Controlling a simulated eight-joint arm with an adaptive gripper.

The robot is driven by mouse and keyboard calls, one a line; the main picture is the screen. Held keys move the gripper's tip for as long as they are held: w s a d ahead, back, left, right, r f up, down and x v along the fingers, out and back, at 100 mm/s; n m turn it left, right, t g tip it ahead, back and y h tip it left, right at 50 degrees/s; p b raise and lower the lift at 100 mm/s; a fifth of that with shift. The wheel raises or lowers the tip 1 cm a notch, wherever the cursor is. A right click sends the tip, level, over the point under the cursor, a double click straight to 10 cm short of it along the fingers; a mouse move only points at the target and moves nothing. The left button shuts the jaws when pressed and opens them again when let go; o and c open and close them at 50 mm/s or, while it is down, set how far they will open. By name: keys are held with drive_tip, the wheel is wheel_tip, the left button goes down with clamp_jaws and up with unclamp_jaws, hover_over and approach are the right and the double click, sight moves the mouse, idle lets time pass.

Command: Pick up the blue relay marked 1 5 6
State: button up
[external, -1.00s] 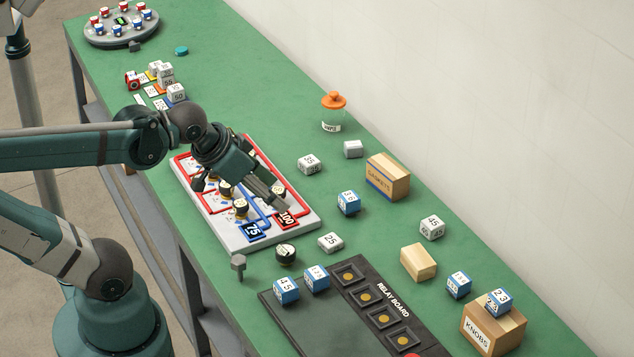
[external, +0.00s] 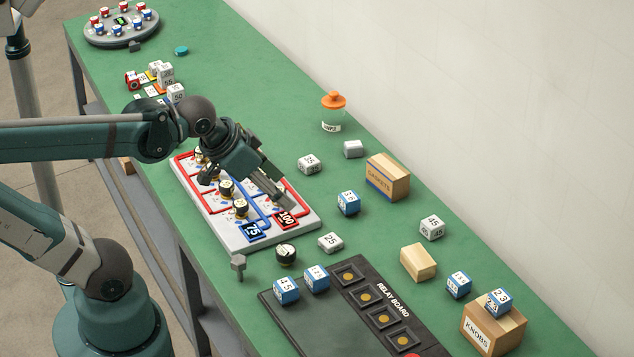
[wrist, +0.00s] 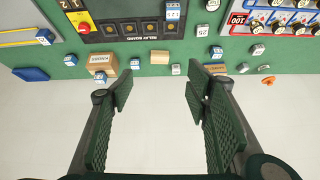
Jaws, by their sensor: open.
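Several blue and white relay cubes sit on the green bench. One blue relay (external: 458,284) stands between the wooden block and the KNOBS box, with digits that look like 1 and 5; a third digit is not clear. It also shows in the wrist view (wrist: 135,63). Other blue relays are one (external: 348,202) near the GASKETS box, two (external: 287,290) (external: 316,278) at the relay board's left end and one (external: 498,302) on the KNOBS box. My gripper (external: 250,190) is open and empty above the red-and-blue piped board, away from these relays. Its fingers (wrist: 160,88) are wide apart.
The relay board (external: 340,320) lies at the front. The KNOBS box (external: 485,335), wooden block (external: 418,262), GASKETS box (external: 388,177) and an orange-lidded jar (external: 332,112) stand along the wall side. White cubes (external: 432,228) lie between. Bare bench separates these objects.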

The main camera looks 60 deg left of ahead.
drive_tip(key=w+d+m+g, duration=0.2)
drive_tip(key=w+m, duration=0.2)
drive_tip(key=w, duration=0.9)
drive_tip(key=m+g+b, duration=0.2)
drive_tip(key=m+g, duration=0.3)
drive_tip(key=m, duration=0.8)
hover_over(458, 277)
wheel_tip(458, 277, down, 31)
drive_tip(key=shift+s+a+f, duration=0.1)
drive_tip(key=shift+f, duration=0.5)
drive_tip(key=shift+f, duration=1.25)
drive_tip(key=shift+f, duration=0.15)
